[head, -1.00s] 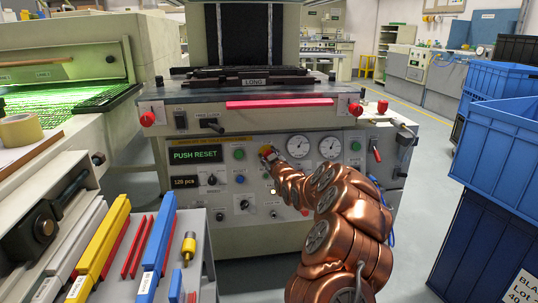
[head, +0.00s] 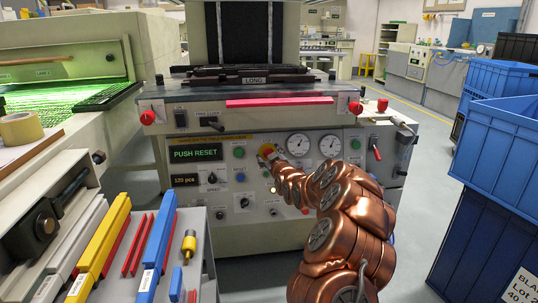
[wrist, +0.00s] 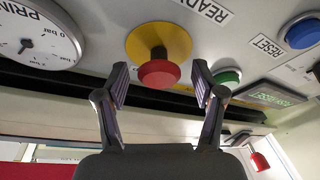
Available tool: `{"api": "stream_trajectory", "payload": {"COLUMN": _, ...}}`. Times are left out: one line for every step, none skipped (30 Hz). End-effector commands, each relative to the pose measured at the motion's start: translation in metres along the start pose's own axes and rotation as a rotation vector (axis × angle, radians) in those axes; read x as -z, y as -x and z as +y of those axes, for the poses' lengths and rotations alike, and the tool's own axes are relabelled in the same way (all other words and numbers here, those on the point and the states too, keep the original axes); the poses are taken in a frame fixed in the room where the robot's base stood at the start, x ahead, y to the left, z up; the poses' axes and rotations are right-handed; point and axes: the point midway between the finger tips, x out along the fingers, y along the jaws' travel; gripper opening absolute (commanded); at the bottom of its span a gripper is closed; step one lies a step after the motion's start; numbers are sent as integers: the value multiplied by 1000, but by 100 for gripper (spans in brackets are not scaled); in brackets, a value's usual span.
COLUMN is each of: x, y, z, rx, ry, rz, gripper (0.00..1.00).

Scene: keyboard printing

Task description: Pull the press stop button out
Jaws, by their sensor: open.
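The press stop button (wrist: 159,73) is a red mushroom head on a round yellow plate (wrist: 136,42), seen close up in the wrist view. In the head view the yellow plate (head: 266,151) shows on the machine's front panel, with the button mostly hidden by my gripper (head: 270,158). In the wrist view my gripper (wrist: 158,78) is open. One finger is on each side of the red head, with visible gaps, and it does not hold it.
A pressure gauge (wrist: 36,38) and green button (wrist: 227,76) flank the stop button. A blue reset button (wrist: 303,32) is further right. The display (head: 195,153) reads PUSH RESET. A tool cart (head: 199,240) stands front left; blue crates (head: 497,130) stand right.

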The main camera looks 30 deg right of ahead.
Motion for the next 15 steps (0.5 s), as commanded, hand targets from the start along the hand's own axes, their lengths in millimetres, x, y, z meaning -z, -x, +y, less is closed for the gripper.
{"api": "stream_trajectory", "payload": {"x": 0, "y": 3, "z": 0, "rx": 1, "ry": -3, "rz": -1, "gripper": 69}}
{"api": "stream_trajectory", "payload": {"x": 0, "y": 6, "z": 0, "rx": 1, "ry": -3, "rz": -2, "gripper": 69}}
{"api": "stream_trajectory", "payload": {"x": -1, "y": 9, "z": 0, "rx": 1, "ry": -3, "rz": -2, "gripper": 69}}
{"api": "stream_trajectory", "payload": {"x": -1, "y": 12, "z": 1, "rx": 0, "ry": -3, "rz": -2, "gripper": 69}}
{"api": "stream_trajectory", "payload": {"x": -1, "y": 15, "z": 1, "rx": -1, "ry": -3, "rz": -2, "gripper": 69}}
{"api": "stream_trajectory", "payload": {"x": -1, "y": 19, "z": 1, "rx": -1, "ry": -3, "rz": -2, "gripper": 69}}
{"api": "stream_trajectory", "payload": {"x": 0, "y": 22, "z": 0, "rx": 0, "ry": -2, "rz": -1, "gripper": 69}}
{"api": "stream_trajectory", "payload": {"x": 0, "y": 25, "z": 0, "rx": 1, "ry": -3, "rz": -1, "gripper": 69}}
{"api": "stream_trajectory", "payload": {"x": 0, "y": 30, "z": 1, "rx": 0, "ry": -3, "rz": 0, "gripper": 69}}
{"api": "stream_trajectory", "payload": {"x": 1, "y": 33, "z": 1, "rx": -1, "ry": -2, "rz": 1, "gripper": 69}}
{"api": "stream_trajectory", "payload": {"x": 1, "y": 36, "z": 2, "rx": -2, "ry": -2, "rz": 3, "gripper": 69}}
{"api": "stream_trajectory", "payload": {"x": 1, "y": 40, "z": 2, "rx": -3, "ry": -2, "rz": 3, "gripper": 69}}
{"api": "stream_trajectory", "payload": {"x": 1, "y": 44, "z": 2, "rx": -3, "ry": -2, "rz": 2, "gripper": 69}}
{"api": "stream_trajectory", "payload": {"x": 1, "y": 47, "z": 1, "rx": -1, "ry": -2, "rz": 1, "gripper": 69}}
{"api": "stream_trajectory", "payload": {"x": 0, "y": 51, "z": 0, "rx": 0, "ry": -3, "rz": -1, "gripper": 69}}
